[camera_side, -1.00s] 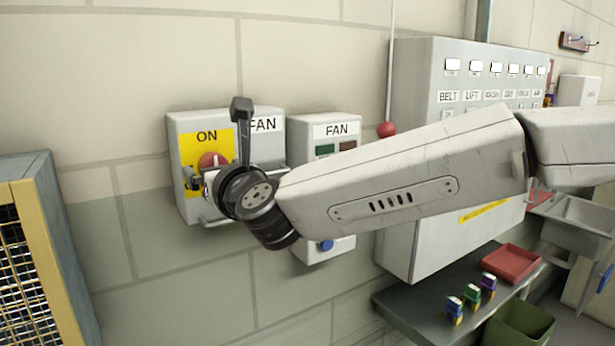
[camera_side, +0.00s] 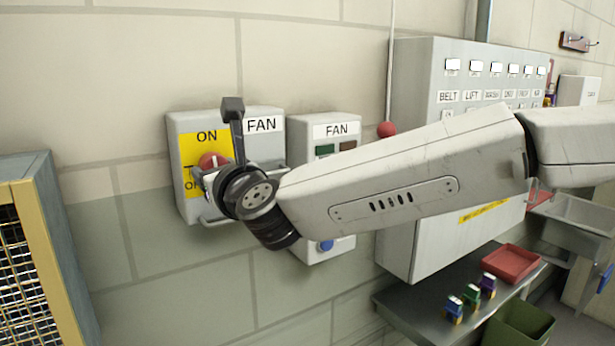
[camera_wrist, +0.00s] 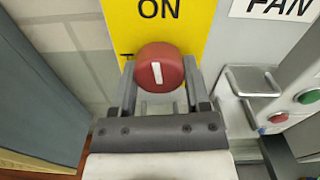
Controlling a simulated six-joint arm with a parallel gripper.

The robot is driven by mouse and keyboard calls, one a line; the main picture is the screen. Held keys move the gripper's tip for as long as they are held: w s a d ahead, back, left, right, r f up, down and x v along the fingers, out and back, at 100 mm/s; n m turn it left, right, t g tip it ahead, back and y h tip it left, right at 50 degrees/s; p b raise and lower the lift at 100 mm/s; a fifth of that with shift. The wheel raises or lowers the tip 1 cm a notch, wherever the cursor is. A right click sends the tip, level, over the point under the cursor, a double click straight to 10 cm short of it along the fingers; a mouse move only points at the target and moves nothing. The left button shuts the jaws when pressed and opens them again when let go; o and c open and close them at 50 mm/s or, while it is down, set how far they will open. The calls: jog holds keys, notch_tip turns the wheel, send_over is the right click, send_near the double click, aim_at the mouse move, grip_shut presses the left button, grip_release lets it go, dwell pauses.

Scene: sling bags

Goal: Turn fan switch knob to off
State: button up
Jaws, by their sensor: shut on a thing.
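The fan switch box (camera_side: 265,148) is on the wall, with a yellow plate (camera_side: 190,150) marked ON at the top and a partly hidden OFF label lower down. Its round red knob (camera_side: 213,161) shows beside my wrist. In the wrist view the red knob (camera_wrist: 158,68) has a white line, close to upright, pointing towards ON. My gripper (camera_wrist: 160,78) is shut on the knob, one finger on each side. In the side view my gripper (camera_side: 208,180) is partly hidden by my wrist.
A second FAN box (camera_side: 338,131) with buttons is just right, partly behind my arm. A large labelled panel (camera_side: 420,80) stands further right, with a red ball on a cord (camera_side: 387,129) beside it. A mesh-fronted cabinet (camera_side: 50,250) is at left.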

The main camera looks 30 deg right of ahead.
jog(key=n, duration=0.4)
jog(key=shift+d, duration=0.1)
jog(key=n, duration=0.4)
jog(key=shift+r+n, duration=0.1)
jog(key=shift+n, duration=0.2)
jog(key=n, duration=0.4)
jog(key=shift+n, duration=0.3)
jog(key=shift+r+n, duration=0.1)
jog(key=shift+n, duration=1.6)
jog(key=o, duration=1.3)
jog(key=shift+s, duration=3.95)
jog(key=shift+d, duration=0.1)
